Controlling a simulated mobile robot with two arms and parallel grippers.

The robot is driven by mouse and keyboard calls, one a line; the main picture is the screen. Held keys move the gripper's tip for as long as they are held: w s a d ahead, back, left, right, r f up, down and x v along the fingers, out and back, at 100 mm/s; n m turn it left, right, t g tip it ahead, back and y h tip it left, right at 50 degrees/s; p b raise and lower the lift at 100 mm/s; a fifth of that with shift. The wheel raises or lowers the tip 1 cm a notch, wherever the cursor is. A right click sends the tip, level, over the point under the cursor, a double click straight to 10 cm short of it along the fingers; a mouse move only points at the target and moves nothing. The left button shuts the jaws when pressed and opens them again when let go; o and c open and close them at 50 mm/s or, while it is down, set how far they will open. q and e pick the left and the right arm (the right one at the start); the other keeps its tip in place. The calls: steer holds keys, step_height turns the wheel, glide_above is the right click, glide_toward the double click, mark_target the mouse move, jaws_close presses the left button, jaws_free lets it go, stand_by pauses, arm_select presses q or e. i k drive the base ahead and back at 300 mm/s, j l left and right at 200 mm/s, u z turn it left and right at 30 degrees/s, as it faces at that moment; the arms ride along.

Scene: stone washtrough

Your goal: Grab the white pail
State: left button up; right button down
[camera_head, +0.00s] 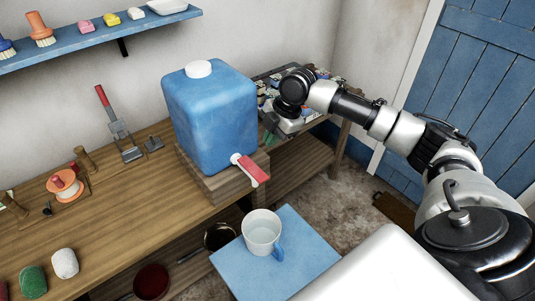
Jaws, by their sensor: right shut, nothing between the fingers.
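The white pail (257,217) stands upright on a blue square top (305,262) at the bottom centre. It looks like a wide cup with a blue handle on its right side, and something pale, perhaps water, shows inside. My right gripper (273,131) is shut and empty. It is above and behind the pail, just right of the blue water container, well apart from the pail. My left gripper is not in view.
A blue container (208,118) with a white cap and red-handled tap (250,170) stands on a wooden block behind the pail. The wooden bench (115,215) holds a spool and tools. Dark bowls sit below. A blue door (470,95) is at right.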

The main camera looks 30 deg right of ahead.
mark_target(262, 228)
steer(key=z, duration=1)
